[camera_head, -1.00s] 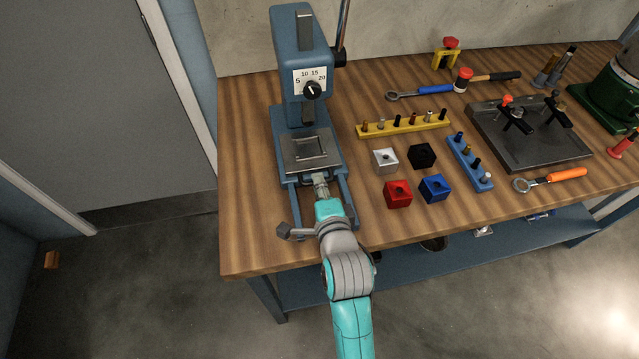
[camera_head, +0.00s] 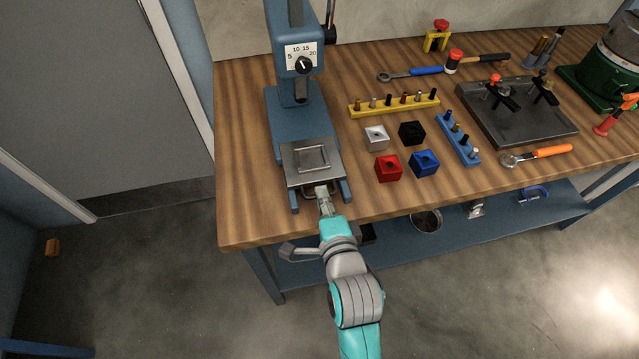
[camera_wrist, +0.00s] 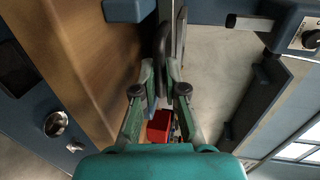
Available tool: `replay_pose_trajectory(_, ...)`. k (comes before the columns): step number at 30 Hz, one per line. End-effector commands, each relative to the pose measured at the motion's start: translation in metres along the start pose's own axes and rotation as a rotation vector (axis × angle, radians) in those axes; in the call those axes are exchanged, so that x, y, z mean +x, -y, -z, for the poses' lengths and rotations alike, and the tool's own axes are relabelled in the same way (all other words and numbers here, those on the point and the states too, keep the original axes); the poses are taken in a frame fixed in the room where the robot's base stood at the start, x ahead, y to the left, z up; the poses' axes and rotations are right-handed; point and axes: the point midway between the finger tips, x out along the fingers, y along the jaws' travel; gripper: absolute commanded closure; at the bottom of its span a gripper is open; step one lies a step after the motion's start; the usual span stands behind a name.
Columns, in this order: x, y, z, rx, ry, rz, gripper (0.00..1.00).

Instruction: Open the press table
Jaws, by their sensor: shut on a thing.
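The blue press (camera_head: 297,60) stands at the left of the workbench, with a dial on its head. Its press table (camera_head: 291,160) is a grey metal plate with a square frame on top. The plate sits out in front of the press head, at the front ends of the blue rails (camera_head: 347,192) near the bench edge. My gripper (camera_head: 321,192) is at the plate's front, shut on the handle. The dark handle (camera_wrist: 161,42) shows between and beyond my fingertips (camera_wrist: 160,78) in the wrist view. The fingers partly hide the handle.
Right of the press are a red block (camera_head: 388,168), a blue block (camera_head: 424,163), a white block (camera_head: 376,137) and a black block (camera_head: 412,132). A yellow pin rack (camera_head: 394,103) lies behind them. Open floor lies in front of the bench.

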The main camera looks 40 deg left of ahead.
Motion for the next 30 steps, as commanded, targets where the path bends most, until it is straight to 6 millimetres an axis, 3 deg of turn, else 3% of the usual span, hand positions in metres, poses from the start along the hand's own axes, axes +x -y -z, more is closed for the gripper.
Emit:
replay_pose_trajectory(6,-0.027,-0.008,0.0,-0.001,-0.001,-0.005,1.0)
replay_pose_trajectory(18,-0.032,-0.009,0.0,-0.001,-0.001,-0.005,1.0)
replay_pose_trajectory(19,-0.032,-0.009,0.0,-0.001,-0.001,-0.005,0.82)
replay_pose_trajectory(21,-0.032,-0.009,0.0,-0.001,-0.001,-0.005,0.65)
replay_pose_trajectory(30,-0.033,-0.008,0.0,0.0,0.0,-0.002,0.64)
